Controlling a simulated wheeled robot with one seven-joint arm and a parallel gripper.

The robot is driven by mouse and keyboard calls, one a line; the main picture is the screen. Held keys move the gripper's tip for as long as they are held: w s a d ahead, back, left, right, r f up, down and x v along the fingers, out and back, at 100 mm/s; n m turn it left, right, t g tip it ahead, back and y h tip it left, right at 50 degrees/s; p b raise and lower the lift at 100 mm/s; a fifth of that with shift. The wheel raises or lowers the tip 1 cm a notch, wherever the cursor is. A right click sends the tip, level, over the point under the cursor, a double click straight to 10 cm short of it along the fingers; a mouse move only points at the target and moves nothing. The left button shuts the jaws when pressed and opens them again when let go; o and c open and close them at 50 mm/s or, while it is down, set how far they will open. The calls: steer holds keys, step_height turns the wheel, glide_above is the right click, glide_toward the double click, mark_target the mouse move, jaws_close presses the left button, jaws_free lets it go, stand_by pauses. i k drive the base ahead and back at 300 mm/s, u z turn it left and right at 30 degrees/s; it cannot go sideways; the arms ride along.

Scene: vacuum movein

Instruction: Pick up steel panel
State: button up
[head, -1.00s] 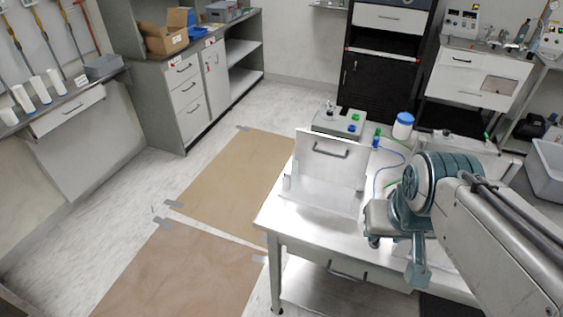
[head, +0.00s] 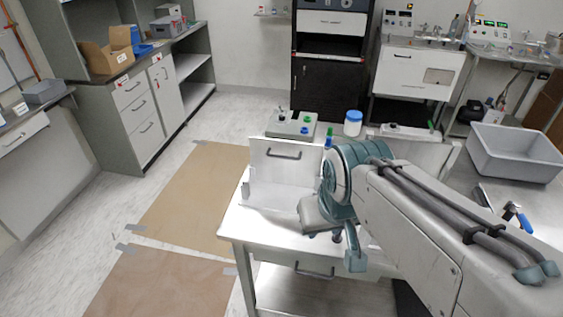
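The steel panel (head: 283,168) stands upright on the white table (head: 275,221) in the head view. It is a pale plate with a dark bar handle (head: 284,154) near its top, held in a low light-coloured stand. My gripper (head: 346,250) is to the right of the panel and nearer to me, above the table. It is apart from the panel. My arm hides part of the gripper and the table's right side. I cannot tell whether the fingers are open or shut.
Behind the panel are a grey box with coloured knobs (head: 291,124) and a blue-and-white jar (head: 353,123). A grey bin (head: 514,150) and tools stand at the right. Brown sheets (head: 190,195) cover the floor at left. A black cabinet (head: 328,85) stands behind.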

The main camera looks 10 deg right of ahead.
mark_target(290, 163)
steer(key=u, duration=1.95)
steer(key=i, duration=2.4)
steer(key=z, duration=3.8)
steer(key=i, duration=0.5)
steer(key=z, duration=0.05)
